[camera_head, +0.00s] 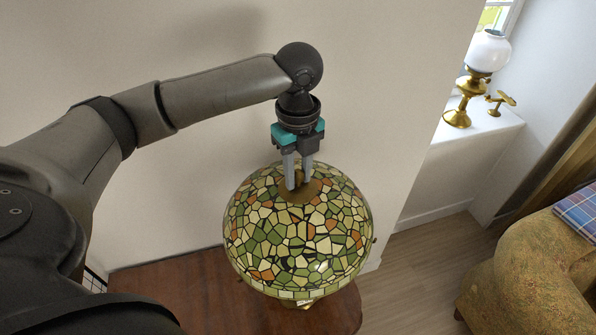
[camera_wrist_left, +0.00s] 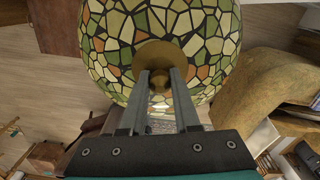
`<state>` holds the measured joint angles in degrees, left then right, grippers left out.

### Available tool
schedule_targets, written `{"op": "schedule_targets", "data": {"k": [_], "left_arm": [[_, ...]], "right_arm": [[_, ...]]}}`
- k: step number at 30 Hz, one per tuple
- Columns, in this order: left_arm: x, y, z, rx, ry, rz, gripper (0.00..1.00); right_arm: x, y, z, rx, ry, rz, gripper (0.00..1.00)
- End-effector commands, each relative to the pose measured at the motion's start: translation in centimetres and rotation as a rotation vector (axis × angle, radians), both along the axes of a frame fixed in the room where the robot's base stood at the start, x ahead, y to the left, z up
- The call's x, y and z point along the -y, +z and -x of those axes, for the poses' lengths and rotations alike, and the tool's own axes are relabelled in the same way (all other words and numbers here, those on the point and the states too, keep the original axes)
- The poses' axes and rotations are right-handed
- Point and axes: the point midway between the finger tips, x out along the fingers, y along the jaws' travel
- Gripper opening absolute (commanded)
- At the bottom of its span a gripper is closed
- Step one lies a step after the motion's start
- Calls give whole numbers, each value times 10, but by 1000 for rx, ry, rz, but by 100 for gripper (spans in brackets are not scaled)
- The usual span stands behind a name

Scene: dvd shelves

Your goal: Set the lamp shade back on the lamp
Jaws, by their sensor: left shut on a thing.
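The lamp shade (camera_head: 300,240) is a dome of green, cream and orange mosaic glass with a brass cap on top. My left gripper (camera_head: 298,184) comes down from above and is shut on the brass knob at the top of the shade. In the left wrist view the shade (camera_wrist_left: 160,30) fills the top middle, and my left gripper's fingers (camera_wrist_left: 158,80) close around the brass knob. A bit of brass shows just under the shade's lower rim in the head view; most of what is below the shade is hidden. My right gripper is not in view.
A brown wooden table top (camera_head: 190,290) lies below the shade, against a plain wall. A brass oil lamp with a white globe (camera_head: 488,52) stands on a windowsill at the upper right. A patterned armchair (camera_head: 535,270) with a blue plaid cloth (camera_head: 580,212) is at the right.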

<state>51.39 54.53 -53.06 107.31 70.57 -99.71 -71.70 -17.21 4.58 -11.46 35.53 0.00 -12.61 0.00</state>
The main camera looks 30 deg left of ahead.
Motion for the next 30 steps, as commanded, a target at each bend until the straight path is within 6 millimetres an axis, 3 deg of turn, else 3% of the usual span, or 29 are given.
{"op": "schedule_targets", "data": {"k": [19, 20, 27, 30], "left_arm": [[0, -3, -2, 7, 0, 2, 0], [0, -3, -2, 7, 0, 2, 31], [0, -4, -1, 3, 0, 1, 58], [0, -4, 0, 2, 0, 1, 65]], "right_arm": [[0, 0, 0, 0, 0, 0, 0], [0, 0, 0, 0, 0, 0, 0], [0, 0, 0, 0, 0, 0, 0], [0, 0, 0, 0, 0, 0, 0]]}}
